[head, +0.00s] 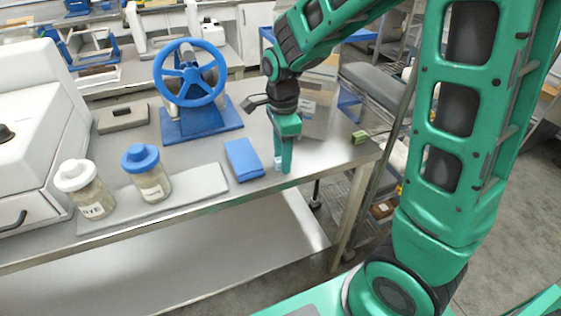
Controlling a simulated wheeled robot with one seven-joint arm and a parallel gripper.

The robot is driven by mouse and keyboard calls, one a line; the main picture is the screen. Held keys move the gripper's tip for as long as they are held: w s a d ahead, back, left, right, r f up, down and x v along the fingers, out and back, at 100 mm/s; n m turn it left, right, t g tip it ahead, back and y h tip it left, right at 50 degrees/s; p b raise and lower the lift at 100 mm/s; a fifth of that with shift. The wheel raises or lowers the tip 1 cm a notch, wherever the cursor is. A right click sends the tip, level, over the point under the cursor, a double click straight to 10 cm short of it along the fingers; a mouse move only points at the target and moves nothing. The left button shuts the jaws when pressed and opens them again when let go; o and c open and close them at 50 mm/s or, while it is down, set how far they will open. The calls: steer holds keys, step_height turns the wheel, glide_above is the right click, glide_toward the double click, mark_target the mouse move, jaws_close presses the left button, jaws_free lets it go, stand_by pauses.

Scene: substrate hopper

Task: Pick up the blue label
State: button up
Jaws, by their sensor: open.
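A flat blue rectangular piece (243,160), which I take to be the blue label, lies on the metal table (215,195) near its front edge. My gripper (281,166) points down just to the right of it, low over the table. The gripper's jaws are open, though its near finger hides most of the gap. A small pale patch shows beside the fingertips, too small to make out. I see no contact between the gripper and the blue piece.
A blue handwheel device (190,75) stands behind the blue piece. To the left are a blue-lidded jar (147,172), a white-lidded jar (85,190) on a grey slab (200,183), and a white machine (35,120).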

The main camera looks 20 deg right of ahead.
jaws_close()
steer(key=shift+r, duration=0.1)
